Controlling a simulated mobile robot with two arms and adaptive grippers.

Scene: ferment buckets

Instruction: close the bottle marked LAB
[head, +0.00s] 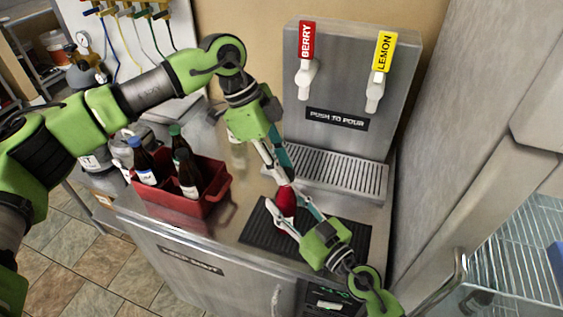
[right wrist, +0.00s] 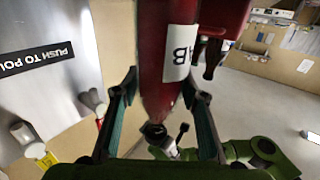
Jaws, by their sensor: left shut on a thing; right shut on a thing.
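The red bottle (head: 287,203) stands on the black mat (head: 257,222). In the right wrist view the bottle (right wrist: 162,95) appears upside down, with a white label of which "AB" is readable. My right gripper (head: 294,220) is shut on its body from the front right. Its fingers show on both sides of the bottle in the right wrist view (right wrist: 160,105). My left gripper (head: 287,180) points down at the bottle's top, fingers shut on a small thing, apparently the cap. That thing is mostly hidden by the fingers. Whether it touches the bottle's mouth I cannot tell.
A red crate (head: 172,212) with several dark bottles stands left of the mat on the steel counter. Behind is a drip tray (head: 330,176) below the BERRY tap (head: 306,78) and LEMON tap (head: 375,90).

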